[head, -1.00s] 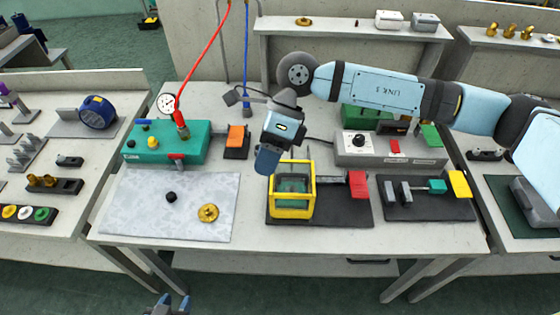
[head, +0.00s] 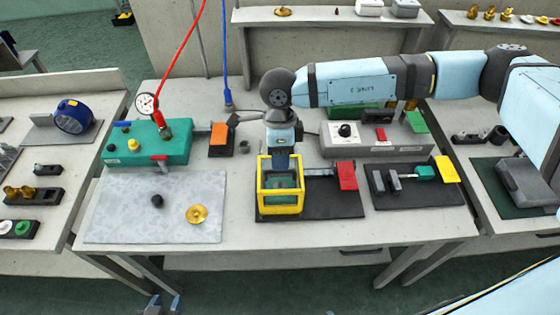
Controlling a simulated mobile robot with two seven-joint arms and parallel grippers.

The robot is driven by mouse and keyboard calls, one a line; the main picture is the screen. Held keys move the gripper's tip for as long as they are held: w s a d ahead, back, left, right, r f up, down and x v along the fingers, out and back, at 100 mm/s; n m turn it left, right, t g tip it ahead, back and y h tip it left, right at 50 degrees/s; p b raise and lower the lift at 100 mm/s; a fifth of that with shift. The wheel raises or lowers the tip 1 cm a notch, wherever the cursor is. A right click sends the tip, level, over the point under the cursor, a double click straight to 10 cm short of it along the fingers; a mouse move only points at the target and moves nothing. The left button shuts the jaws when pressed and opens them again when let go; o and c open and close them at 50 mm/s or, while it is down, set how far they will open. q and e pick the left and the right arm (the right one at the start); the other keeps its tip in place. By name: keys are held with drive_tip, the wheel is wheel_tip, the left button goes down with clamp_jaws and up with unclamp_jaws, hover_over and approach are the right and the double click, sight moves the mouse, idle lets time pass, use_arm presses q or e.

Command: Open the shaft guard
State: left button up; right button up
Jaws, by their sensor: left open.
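The shaft guard (head: 280,209) is a yellow-framed box with clear panes, standing on a dark base plate (head: 325,206) in the middle of the table. A green part shows inside it. A grey shaft runs from it to a red block (head: 347,176) on the right. My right gripper (head: 281,152) points down at the guard's rear top edge. Its fingertips are small and partly hidden, so I cannot tell whether they touch the frame or how they are set. My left gripper (head: 163,303) is at the bottom edge of the view, open and empty, away from the table.
A teal pump unit (head: 150,150) with a gauge and a red hose stands at the back left. A grey control box (head: 375,142) is behind the guard to the right. A grey mat (head: 125,215) holds a black knob and a brass disc.

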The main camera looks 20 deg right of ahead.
sight(280, 180)
drive_tip(key=shift+s+a+f, duration=0.1)
drive_tip(key=shift+s+f, duration=0.1)
drive_tip(key=shift+f, duration=0.85)
use_arm(q)
drive_tip(key=shift+w+r, duration=0.1)
drive_tip(key=shift+r, duration=0.25)
use_arm(e)
drive_tip(key=shift+f, duration=0.4)
drive_tip(key=shift+c, duration=0.5)
